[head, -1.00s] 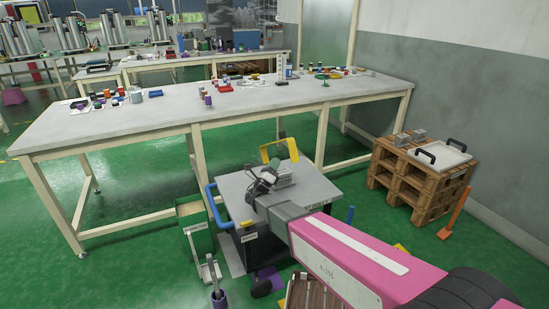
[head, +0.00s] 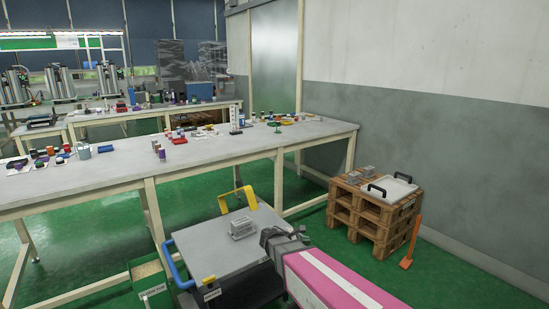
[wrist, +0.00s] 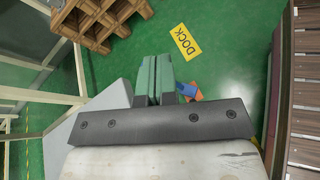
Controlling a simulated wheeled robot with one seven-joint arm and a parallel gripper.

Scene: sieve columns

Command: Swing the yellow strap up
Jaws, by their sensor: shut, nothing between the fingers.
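A yellow bent strap (head: 237,201) stands upright as an arch at the far edge of a grey-topped cart (head: 205,250) in the head view. A smaller yellow piece (head: 208,281) sits at the cart's near edge, by a label. My gripper (wrist: 155,80) shows in the wrist view with its two green fingers pressed together and nothing between them. In the head view my dark wrist is at the right side of the cart, to the right of the arch and apart from it. The fingertips are hard to make out there.
A grey block (head: 243,228) sits on the cart, and a blue handle (head: 176,266) is on its left side. A long workbench (head: 110,180) stands behind. A wooden pallet stack (head: 370,218) is at right. A yellow DOCK sign (wrist: 185,41) lies on the green floor.

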